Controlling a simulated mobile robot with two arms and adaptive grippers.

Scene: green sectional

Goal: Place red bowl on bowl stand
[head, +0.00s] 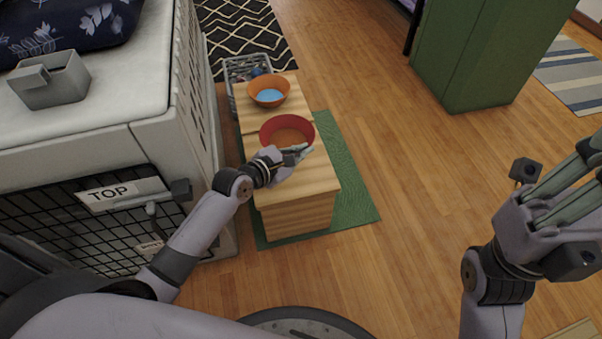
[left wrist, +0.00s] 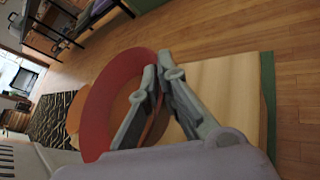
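The red bowl (head: 267,131) has an orange-brown inside and is at the middle of the light wooden stand (head: 318,178). In the left wrist view the red bowl (left wrist: 96,112) fills the left middle. My left gripper (head: 303,152) is at the bowl's near right rim. In the left wrist view its fingertips (left wrist: 159,72) come close together with the rim between them, one finger over the inside and one outside. The fingers hide part of the bowl. I cannot tell whether its base touches the wood. My right gripper (head: 575,185) is open and empty at the right.
An orange bowl (head: 269,84) with blue inside stands on the wood behind the red bowl. A grey crate (head: 236,72) is beyond it. A pet carrier (head: 120,110) closely flanks the left side. A green mat (head: 352,187) and open floor lie to the right, with a green cabinet (head: 480,55) farther back.

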